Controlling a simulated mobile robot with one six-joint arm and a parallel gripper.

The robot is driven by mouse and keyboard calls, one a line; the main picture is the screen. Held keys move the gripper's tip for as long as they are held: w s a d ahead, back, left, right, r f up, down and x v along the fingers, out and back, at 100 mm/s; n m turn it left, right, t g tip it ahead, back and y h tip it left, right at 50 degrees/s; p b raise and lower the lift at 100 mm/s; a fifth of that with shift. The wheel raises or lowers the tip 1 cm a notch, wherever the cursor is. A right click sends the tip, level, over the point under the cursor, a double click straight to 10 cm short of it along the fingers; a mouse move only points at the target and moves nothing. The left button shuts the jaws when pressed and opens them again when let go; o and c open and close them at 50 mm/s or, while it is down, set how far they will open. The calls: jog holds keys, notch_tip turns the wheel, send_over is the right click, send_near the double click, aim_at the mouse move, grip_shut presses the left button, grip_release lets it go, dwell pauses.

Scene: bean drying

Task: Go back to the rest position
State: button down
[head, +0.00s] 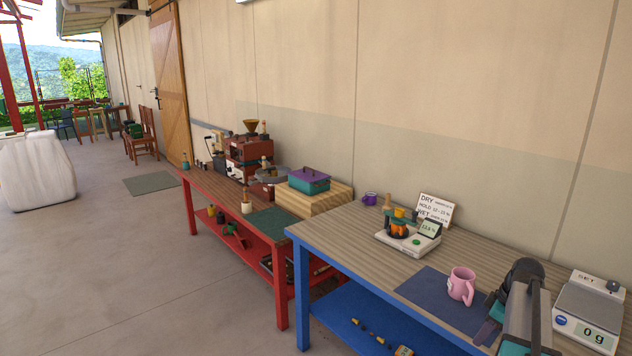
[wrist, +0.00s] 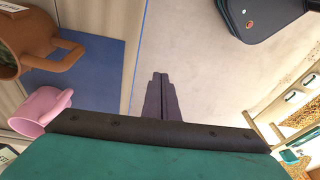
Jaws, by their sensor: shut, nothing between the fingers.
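My gripper (wrist: 160,78) is shut and empty in the wrist view, its dark fingers together over pale floor, just off the edge of the table. In the head view my arm (head: 525,310) shows at the lower right, in front of the blue-legged table (head: 350,240). A pink mug (head: 461,286) stands on the dark blue mat (head: 425,290); it also shows at the left of the wrist view (wrist: 40,108). A brown mug (wrist: 25,45) lies above it in the wrist view. I cannot make that mug out in the head view.
A scale reading 0 g (head: 590,310) stands right of my arm. A moisture meter (head: 408,240) and a sign (head: 436,210) stand further back. A dark case (wrist: 262,15) and shelving with bean trays (wrist: 300,118) are at the right of the wrist view. Open floor lies at left.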

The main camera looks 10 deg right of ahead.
jog(key=s+a+f+n+g+y+b, duration=0.1)
jog(key=s+a+f+g+b, duration=0.1)
jog(key=a+f, duration=1.15)
jog(key=s+a+f+n+g+b, duration=0.1)
jog(key=s+a+f+n+g, duration=0.15)
jog(key=a+f, duration=1.1)
jog(key=s+a+f+m+g+b, duration=0.1)
jog(key=s+a+f+g+b, duration=0.15)
jog(key=s+a+f, duration=0.8)
jog(key=s+a+f+m+h, duration=0.1)
jog(key=s+f+m, duration=0.2)
jog(key=s+m, duration=0.2)
jog(key=s+a+f+m+h, duration=0.1)
jog(key=s+f+m+h, duration=0.1)
jog(key=s+m, duration=0.3)
jog(key=s+f, duration=0.1)
jog(key=s, duration=0.3)
jog(key=shift+s+a+f, duration=0.2)
jog(key=shift+a+f, duration=0.1)
jog(key=shift+f, duration=0.1)
